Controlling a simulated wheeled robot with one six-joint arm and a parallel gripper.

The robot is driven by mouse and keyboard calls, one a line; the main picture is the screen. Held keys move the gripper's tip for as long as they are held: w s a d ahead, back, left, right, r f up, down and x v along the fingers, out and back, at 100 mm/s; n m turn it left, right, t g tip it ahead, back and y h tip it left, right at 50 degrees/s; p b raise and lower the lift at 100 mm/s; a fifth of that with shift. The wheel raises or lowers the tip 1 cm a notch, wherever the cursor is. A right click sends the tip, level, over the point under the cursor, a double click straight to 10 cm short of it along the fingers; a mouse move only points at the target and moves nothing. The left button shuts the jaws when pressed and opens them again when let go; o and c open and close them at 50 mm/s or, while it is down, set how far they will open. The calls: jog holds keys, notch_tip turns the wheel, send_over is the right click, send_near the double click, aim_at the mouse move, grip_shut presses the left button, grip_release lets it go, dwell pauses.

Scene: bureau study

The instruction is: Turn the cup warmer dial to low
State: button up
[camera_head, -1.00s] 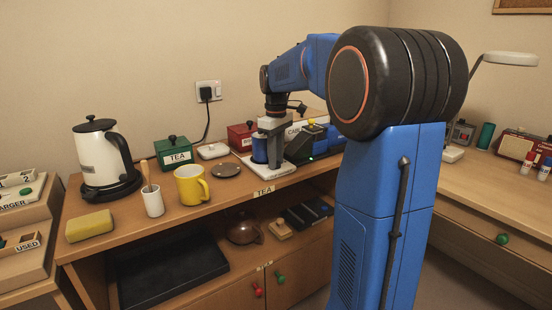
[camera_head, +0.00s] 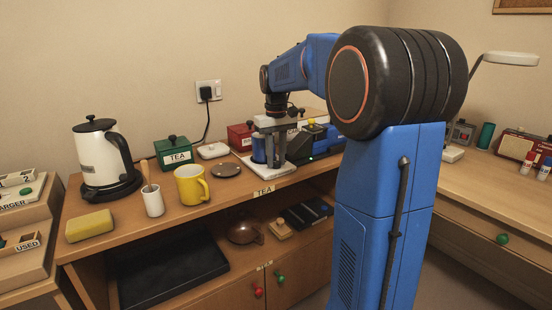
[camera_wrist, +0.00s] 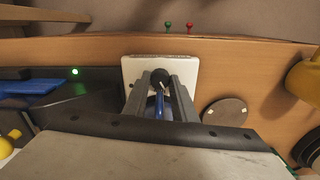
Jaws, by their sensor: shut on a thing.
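The cup warmer is a white square plate (camera_head: 268,173) on the wooden bench, close to its front edge. It also shows in the wrist view (camera_wrist: 132,72). Its dial is a round black knob (camera_wrist: 160,76) with a pale mark, between my fingertips in the wrist view. My gripper (camera_head: 276,161) points down over the warmer, and in the wrist view its grey fingers (camera_wrist: 161,86) are shut on the dial. A blue cylinder (camera_head: 258,149) stands at the warmer's back left, beside my fingers. The fingers hide the dial in the head view; I cannot read its setting.
A flat grey-brown disc (camera_head: 226,170), a yellow mug (camera_head: 190,186) and a white lidded dish (camera_head: 212,150) stand left of the warmer. A blue-and-black device (camera_head: 318,143) is close on its right. A red box (camera_head: 240,136) is behind.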

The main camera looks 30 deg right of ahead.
aim_at(276, 162)
jog(key=shift+m, duration=1.6)
jog(key=o, duration=1)
jog(key=shift+o, duration=0.2)
jog(key=shift+r, duration=0.1)
notch_tip(276, 162, up, 17)
jog(key=shift+r, duration=0.15)
